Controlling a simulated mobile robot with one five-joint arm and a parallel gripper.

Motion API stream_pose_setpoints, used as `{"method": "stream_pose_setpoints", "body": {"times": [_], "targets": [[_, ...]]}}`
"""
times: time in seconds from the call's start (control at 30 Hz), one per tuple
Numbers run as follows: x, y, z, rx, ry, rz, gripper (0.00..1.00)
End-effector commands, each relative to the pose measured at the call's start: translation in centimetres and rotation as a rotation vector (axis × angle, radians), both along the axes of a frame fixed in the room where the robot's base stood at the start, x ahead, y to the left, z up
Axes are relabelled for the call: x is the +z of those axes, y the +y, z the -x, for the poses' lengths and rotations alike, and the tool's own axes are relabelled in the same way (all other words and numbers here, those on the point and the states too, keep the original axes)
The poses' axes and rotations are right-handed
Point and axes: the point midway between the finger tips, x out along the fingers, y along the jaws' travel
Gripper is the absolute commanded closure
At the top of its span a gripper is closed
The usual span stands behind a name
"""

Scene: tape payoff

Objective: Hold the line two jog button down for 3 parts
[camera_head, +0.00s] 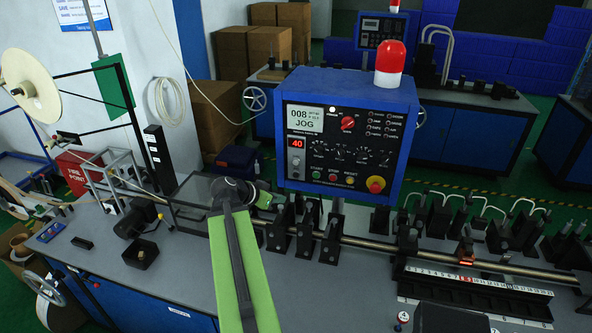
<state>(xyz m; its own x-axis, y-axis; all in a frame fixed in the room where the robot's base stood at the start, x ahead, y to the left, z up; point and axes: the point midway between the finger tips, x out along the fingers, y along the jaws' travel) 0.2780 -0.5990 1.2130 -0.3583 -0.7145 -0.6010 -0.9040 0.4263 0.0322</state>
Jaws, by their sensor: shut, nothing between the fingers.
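The blue control box (345,130) stands in the middle with a dark face. Its pale screen (305,118) reads 008 JOG and a red readout (297,143) shows 40. A row of small buttons (334,177) runs along its lower face, beside a red and yellow knob (375,184). Labels are too small to tell which button is line two jog. My gripper (279,203) is small and dark, shut and empty, at the end of my green and black arm, low by the box's lower left corner. I cannot tell whether it touches anything.
A red beacon (390,62) tops the box. A steel bar (350,240) with dark clamps crosses the grey bench (190,280), beside a numbered scale (470,281). A small blue button box (50,232) lies at the left. A white reel (30,87) hangs upper left.

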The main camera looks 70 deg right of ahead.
Motion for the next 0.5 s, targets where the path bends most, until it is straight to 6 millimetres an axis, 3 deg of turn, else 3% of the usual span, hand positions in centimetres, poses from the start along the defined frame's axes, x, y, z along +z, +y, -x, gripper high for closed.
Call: {"method": "stream_pose_setpoints", "body": {"times": [0.1, 0.5], "targets": [[0.77, -0.83, 1.44, -0.032, -0.008, 0.028, 1.0], [0.72, -1.06, 1.52, -0.036, -0.009, 0.03, 1.0]]}}
